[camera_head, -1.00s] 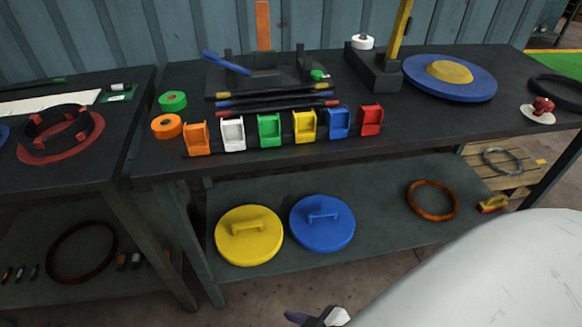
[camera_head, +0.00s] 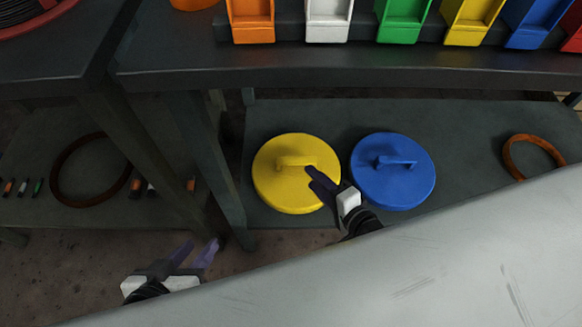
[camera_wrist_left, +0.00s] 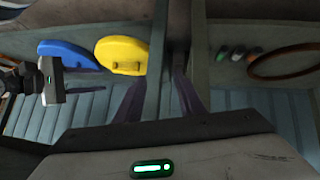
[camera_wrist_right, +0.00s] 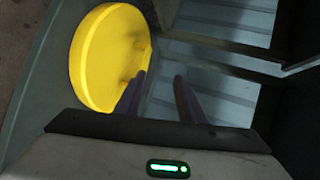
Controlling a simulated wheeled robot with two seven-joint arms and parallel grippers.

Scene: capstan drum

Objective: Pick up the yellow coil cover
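The yellow coil cover (camera_head: 275,185), a round disc with a bar handle (camera_head: 296,160) on top, lies flat on the lower shelf of the bench. My right gripper (camera_head: 318,188) is open and empty over the cover's right edge, short of the handle. In the right wrist view the cover (camera_wrist_right: 105,60) is left of the spread fingers (camera_wrist_right: 158,90). I cannot tell whether a finger touches it. My left gripper (camera_head: 195,250) is open and empty, in front of the shelf to the lower left; its wrist view also shows the cover (camera_wrist_left: 121,50).
A blue cover (camera_head: 400,185) with a similar handle lies close to the right of the yellow one. The bench top (camera_head: 300,72) overhangs behind, with a leg (camera_head: 205,165) to the left. An orange-brown ring (camera_head: 508,158) lies farther right on the shelf (camera_head: 460,135).

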